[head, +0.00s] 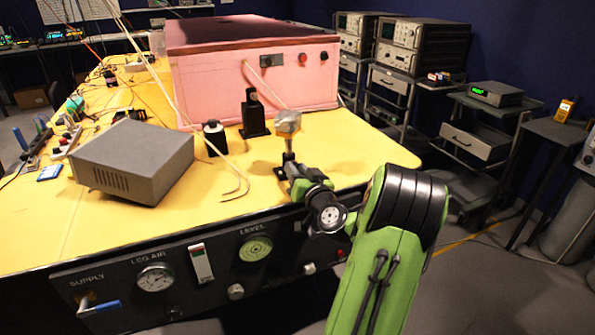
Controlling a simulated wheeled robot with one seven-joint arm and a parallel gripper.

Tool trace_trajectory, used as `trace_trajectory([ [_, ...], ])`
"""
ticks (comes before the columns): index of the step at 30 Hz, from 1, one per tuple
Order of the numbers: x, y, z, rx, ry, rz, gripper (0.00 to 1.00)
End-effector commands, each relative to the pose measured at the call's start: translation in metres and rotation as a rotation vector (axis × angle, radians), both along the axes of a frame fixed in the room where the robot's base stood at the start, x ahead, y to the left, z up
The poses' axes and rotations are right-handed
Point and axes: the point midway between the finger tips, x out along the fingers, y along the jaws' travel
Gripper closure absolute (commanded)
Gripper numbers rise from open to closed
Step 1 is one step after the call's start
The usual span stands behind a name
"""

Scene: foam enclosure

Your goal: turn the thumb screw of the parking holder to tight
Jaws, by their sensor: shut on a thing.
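My gripper (289,160) is small and dark in the head view, at the end of my green and black arm, over the front right of the yellow bench top. It is shut at the foot of a small tan-and-grey block on a stem (287,124). The exact grip is too small to make out. A black upright holder (254,116) stands behind and to the left, apart from my gripper. A lower black block with a pale round top (214,138) stands left of it. I cannot tell which of these is the parking holder, and no thumb screw can be made out.
A grey metal box (135,160) sits on the yellow bench (60,225) at left. The pink foam enclosure (255,75) stands at the back. Thin pale cables cross the bench between box and holders. A dark gauge panel (205,265) forms the bench front. Carts stand at right.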

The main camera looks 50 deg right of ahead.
Motion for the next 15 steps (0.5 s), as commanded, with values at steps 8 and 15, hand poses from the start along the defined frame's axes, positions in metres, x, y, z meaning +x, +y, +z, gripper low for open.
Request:
trace_trajectory([
  [8, -0.0003, -0.0001, -0.0004, 0.014, -0.007, -0.001, 1.0],
  [15, -0.0003, -0.0001, -0.0005, 0.014, -0.007, -0.001, 0.68],
])
